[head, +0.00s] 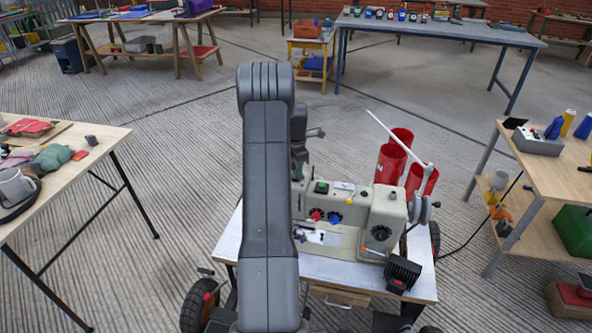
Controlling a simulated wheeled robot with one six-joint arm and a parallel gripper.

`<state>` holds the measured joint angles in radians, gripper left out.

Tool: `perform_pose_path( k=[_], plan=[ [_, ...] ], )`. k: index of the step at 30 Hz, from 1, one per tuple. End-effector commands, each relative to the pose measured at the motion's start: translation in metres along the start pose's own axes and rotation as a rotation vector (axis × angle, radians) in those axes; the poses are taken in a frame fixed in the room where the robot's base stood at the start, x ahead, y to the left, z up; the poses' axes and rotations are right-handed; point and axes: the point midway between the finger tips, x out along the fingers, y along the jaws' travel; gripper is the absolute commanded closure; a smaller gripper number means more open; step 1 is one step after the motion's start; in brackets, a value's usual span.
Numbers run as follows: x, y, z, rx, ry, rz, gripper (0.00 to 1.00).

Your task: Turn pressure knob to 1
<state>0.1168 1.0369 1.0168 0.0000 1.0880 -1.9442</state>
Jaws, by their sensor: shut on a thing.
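A beige sewing machine (380,222) stands on a small white-topped table in front of me. Its front carries a red knob (316,215), a blue knob (334,218) and a dark round dial (381,233). My gripper (298,158) points down at the left end of the machine, mostly hidden behind my upright grey arm. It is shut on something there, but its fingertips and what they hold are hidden. I cannot tell which knob is the pressure knob, and no number can be read.
Red cylinders (392,160) and a white rod (395,137) rise behind the machine. A black box (402,273) is at the white table's (418,283) right front. A cluttered table (95,150) is at left, a wooden bench (560,160) at right. Grey floor lies between.

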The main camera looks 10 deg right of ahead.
Motion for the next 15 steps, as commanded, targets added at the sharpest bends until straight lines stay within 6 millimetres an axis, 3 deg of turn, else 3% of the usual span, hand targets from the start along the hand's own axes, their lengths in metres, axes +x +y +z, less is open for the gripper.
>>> perform_pose_path(
  k=[15],
  plan=[
    [-0.0014,0.0010,0.0001,-0.147,-0.001,0.003,0.93]
  ],
)
